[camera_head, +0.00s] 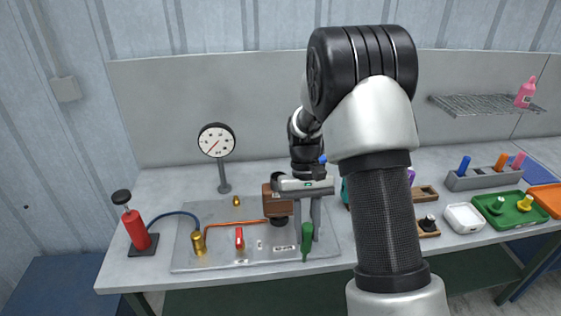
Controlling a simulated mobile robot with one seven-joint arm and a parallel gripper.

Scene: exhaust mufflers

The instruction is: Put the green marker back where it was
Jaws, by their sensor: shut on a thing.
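My gripper (308,226) points down over the right part of the grey plate on the bench, its fingers around the upper part of the green marker (307,242). The marker is held upright near the plate's front edge; I cannot tell whether its lower end touches the plate. A grey holder (483,180) at the back right has blue, orange and pink upright items in it, which look like markers. My arm hides the middle of the bench.
A red pump (136,230) stands left. A white case (464,217), green tray (511,222) and wire shelf (484,105) are at right.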

